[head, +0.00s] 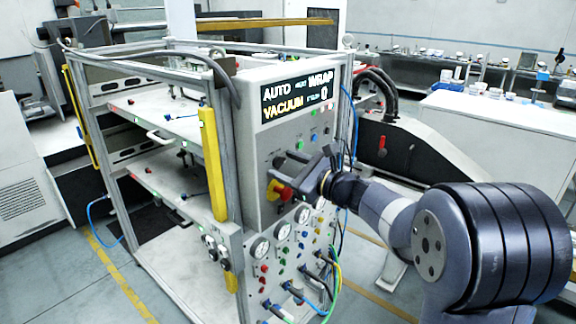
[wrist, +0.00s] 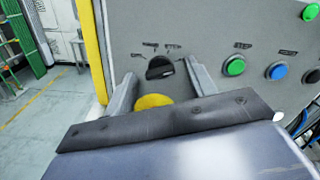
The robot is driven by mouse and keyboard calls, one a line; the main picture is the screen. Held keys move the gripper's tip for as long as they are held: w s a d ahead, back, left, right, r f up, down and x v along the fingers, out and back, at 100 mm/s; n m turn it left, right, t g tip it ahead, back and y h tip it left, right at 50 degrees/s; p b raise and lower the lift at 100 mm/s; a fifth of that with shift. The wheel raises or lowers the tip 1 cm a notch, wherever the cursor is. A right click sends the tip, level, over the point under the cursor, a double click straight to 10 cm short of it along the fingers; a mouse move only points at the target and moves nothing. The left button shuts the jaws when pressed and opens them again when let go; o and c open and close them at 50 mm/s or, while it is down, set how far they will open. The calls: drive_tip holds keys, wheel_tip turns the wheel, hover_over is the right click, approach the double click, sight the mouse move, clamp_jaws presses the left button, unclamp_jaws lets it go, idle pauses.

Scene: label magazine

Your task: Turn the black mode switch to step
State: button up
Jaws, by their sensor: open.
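The black mode switch (wrist: 160,68) is a round knob on the grey panel, with small labels in an arc above it that are too blurred to read. My gripper (wrist: 159,72) is open, one finger on each side of the knob; I cannot tell whether either finger touches it. In the head view my gripper (head: 292,168) is at the panel front and hides the switch. The display (head: 297,95) above reads AUTO and WRAP on top, and VACUUM and 0 below.
A red and yellow stop button (head: 284,192) sits just below my gripper; its yellow part (wrist: 152,101) shows between the fingers. A green button (wrist: 234,66) and a blue button (wrist: 277,71) are to the right. Gauges (head: 260,250) and hoses lie lower. A yellow post (head: 212,160) stands left.

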drive_tip(key=shift+c, duration=0.2)
drive_tip(key=c, duration=0.9)
drive_tip(key=shift+f+n+b, duration=0.2)
drive_tip(key=shift+n+b, duration=0.1)
drive_tip(key=shift+b, duration=0.35)
drive_tip(key=n+b, duration=0.1)
drive_tip(key=b, duration=0.2)
drive_tip(key=shift+f+n+b, duration=0.2)
drive_tip(key=shift+n+b, duration=0.1)
drive_tip(key=shift+n, duration=0.1)
drive_tip(key=n+b, duration=0.2)
drive_tip(key=b, duration=0.2)
drive_tip(key=n+b, duration=0.3)
drive_tip(key=b, duration=0.1)
drive_tip(key=shift+r+n+b, duration=0.15)
drive_tip(key=shift+n+b, duration=0.15)
drive_tip(key=shift+b, duration=0.1)
drive_tip(key=shift+r+n+b, duration=0.15)
drive_tip(key=shift+n+b, duration=0.35)
